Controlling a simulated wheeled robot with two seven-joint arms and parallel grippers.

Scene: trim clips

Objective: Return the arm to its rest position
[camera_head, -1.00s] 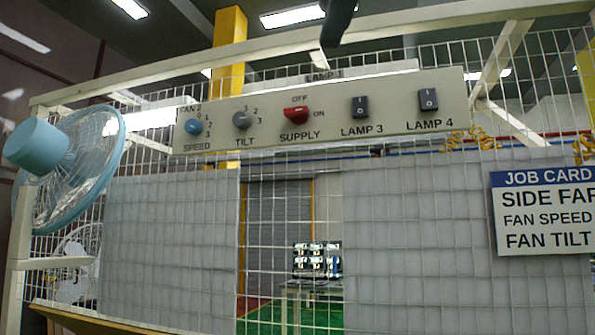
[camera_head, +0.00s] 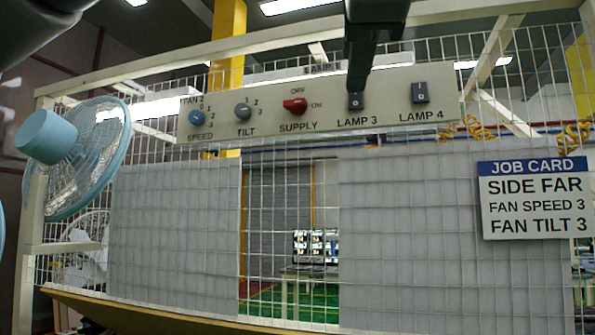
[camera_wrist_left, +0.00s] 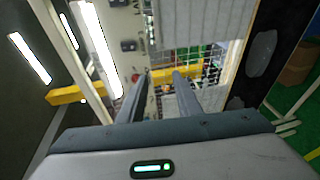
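My left gripper (camera_head: 358,85) is dark and hangs from the top of the head view, in front of the panel. Its tip overlaps the LAMP 3 switch (camera_head: 355,102) in the picture; whether it touches cannot be told. In the left wrist view its two fingers (camera_wrist_left: 164,78) stand apart with nothing between them. The control panel (camera_head: 270,125) carries the blue SPEED knob (camera_head: 196,118), the grey TILT knob (camera_head: 243,111), the red SUPPLY knob (camera_head: 294,106) and the LAMP 4 switch (camera_head: 420,92). My right gripper is not seen.
A wire mesh wall (camera_head: 265,215) with grey boards (camera_head: 410,230) backs the panel. A blue fan (camera_head: 85,155) is at the left. A job card (camera_head: 534,200) hangs at the right, reading side far, fan speed 3, fan tilt 3. A beam runs above the panel.

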